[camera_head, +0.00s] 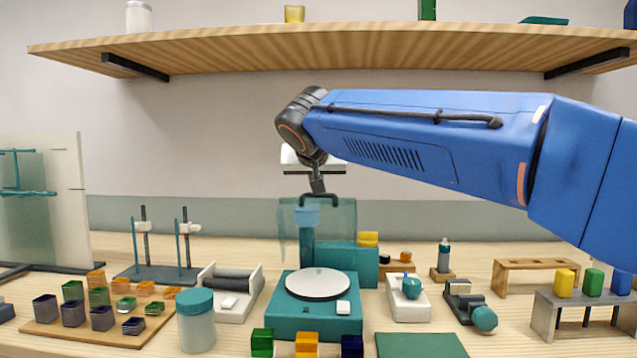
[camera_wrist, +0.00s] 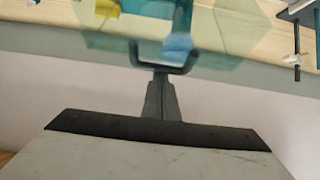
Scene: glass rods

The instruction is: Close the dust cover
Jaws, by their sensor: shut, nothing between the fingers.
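The dust cover (camera_head: 342,225) is a see-through teal hood. It stands raised, tilted up behind the round white plate (camera_head: 318,283) of a teal machine (camera_head: 290,318). A dark bar handle (camera_head: 338,197) is on its upper edge. My gripper (camera_head: 318,188) is shut and empty, pointing down right at the handle. In the wrist view the closed fingertips (camera_wrist: 162,76) are beside the handle (camera_wrist: 160,67), with the clear cover (camera_wrist: 228,45) beyond. I cannot tell whether fingers and handle touch.
A lidded jar (camera_head: 197,325) and small coloured blocks (camera_head: 307,344) stand in front and left of the machine. A white device with a teal knob (camera_head: 408,300) stands to its right. A wooden shelf (camera_head: 340,48) runs above my arm.

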